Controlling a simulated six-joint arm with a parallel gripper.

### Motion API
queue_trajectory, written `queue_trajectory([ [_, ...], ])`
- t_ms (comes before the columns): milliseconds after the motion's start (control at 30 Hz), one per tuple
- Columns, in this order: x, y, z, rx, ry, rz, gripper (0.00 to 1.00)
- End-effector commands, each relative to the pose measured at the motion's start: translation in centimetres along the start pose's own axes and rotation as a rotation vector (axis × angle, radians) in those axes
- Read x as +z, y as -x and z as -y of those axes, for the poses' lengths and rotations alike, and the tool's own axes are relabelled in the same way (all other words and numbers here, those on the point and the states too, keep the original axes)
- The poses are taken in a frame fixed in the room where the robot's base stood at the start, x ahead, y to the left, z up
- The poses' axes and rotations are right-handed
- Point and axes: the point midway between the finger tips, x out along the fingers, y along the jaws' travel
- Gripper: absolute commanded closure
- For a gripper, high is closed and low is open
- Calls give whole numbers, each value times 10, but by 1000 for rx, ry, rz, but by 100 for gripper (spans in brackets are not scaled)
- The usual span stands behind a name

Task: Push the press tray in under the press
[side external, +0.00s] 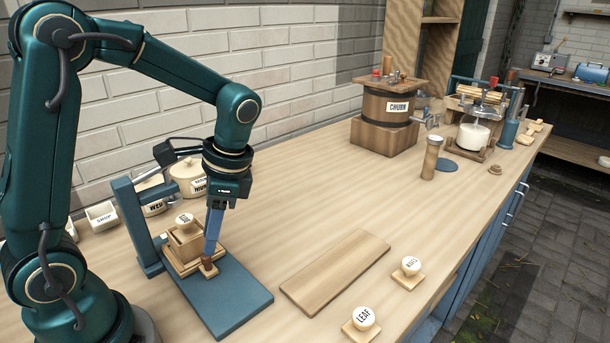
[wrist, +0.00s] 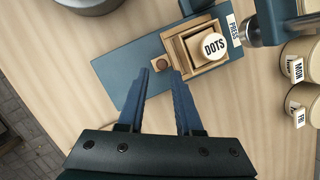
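The press is a blue frame (side external: 136,222) with a lever, on a long blue base plate (side external: 235,298). In the wrist view it carries a PRESS label (wrist: 233,31). The wooden press tray (side external: 188,268) lies on the plate in front of the upright, holding a square wooden box (side external: 184,247) with the round DOTS stamp (side external: 185,220) in it. A brown knob (side external: 208,266) is at the tray's near end, and shows in the wrist view (wrist: 160,63). My gripper (side external: 211,252) points down at the knob. Its fingers (wrist: 161,74) are apart, one on each side of the knob, with no clear contact.
A flat wooden board (side external: 336,272) and the LEAF (side external: 362,322) and another stamp (side external: 409,272) lie to the right. Lidded pots (side external: 188,178) and a small white box (side external: 102,215) stand behind the press. The churn (side external: 388,115) is further back.

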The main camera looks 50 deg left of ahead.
Motion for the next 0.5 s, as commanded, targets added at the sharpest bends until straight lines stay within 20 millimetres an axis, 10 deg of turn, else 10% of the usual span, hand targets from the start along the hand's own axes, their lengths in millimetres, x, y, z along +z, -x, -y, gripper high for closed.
queue_trajectory([
  [500,-2,-36,1,-38,-297,80,66],
])
